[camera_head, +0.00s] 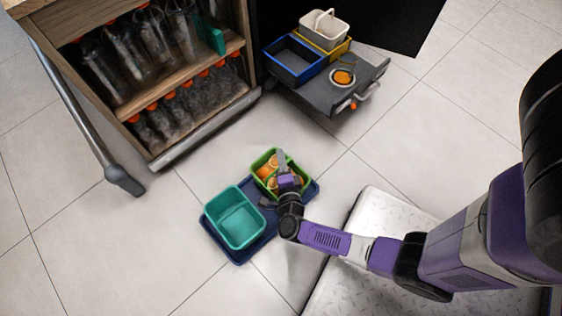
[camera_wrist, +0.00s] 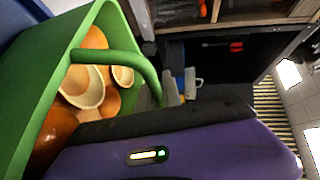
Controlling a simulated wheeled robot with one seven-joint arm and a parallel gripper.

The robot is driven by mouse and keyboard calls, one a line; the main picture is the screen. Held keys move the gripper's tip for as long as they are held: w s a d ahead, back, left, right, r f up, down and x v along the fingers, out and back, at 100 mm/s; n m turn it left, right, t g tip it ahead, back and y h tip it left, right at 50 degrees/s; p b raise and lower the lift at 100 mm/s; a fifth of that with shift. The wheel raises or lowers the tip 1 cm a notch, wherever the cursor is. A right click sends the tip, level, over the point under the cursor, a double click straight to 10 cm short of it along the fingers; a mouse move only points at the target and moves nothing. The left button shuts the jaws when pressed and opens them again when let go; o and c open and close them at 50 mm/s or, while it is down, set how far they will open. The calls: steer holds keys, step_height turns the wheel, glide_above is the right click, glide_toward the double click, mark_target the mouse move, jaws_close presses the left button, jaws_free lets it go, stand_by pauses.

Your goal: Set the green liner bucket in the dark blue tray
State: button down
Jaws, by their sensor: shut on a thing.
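The green liner bucket (camera_head: 257,166) holds orange peel halves. It is over the right part of the dark blue tray (camera_head: 240,258), beside a teal bucket (camera_head: 235,218). My gripper (camera_head: 282,163) is at the green bucket and is shut on its handle. In the wrist view the green bucket (camera_wrist: 35,95) fills the left side, with its handle arching over the peels toward my gripper (camera_wrist: 172,92). I cannot tell whether the bucket's base touches the tray.
A wooden cabinet (camera_head: 160,87) with rows of orange-capped bottles stands at upper left, with a grey rail. A grey pull-out shelf (camera_head: 318,95) bears a blue bin (camera_head: 293,77), a yellow bin and a white bucket (camera_head: 324,27). Tiled floor around the tray is clear.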

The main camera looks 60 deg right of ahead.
steer(key=shift+f, duration=0.55)
steer(key=shift+w+f, duration=0.1)
steer(key=shift+f, duration=0.05)
steer(key=c, duration=1.5)
jaws_free()
steer(key=p+v, duration=0.4)
steer(key=v, duration=0.8)
steer(key=s+a+r+n+t+y, duration=0.1)
steer(key=s+a+r+n+y, duration=0.2)
steer(key=r+n, duration=0.6)
steer(key=s+a+r+n+t+y, duration=0.2)
steer(key=s+a+r+n+y, duration=0.1)
steer(key=r+n, duration=0.6)
steer(key=s+a+r+n+t+y, duration=0.1)
steer(key=s+a+r+n+y, duration=0.2)
steer(key=r, duration=1.2)
steer(key=shift+s+a+r+n+t+y, duration=0.1)
steer(key=shift+s+n+y, duration=0.25)
steer(key=shift+n+y, duration=0.45)
steer(key=shift+s+a+n+t+y, duration=0.1)
steer(key=shift+s+n+y, duration=0.3)
steer(key=shift+n, duration=0.75)
steer(key=shift+s+a+r+n+t+y, duration=0.1)
steer(key=shift+s+n+y, duration=0.25)
steer(key=shift+n+y, duration=0.45)
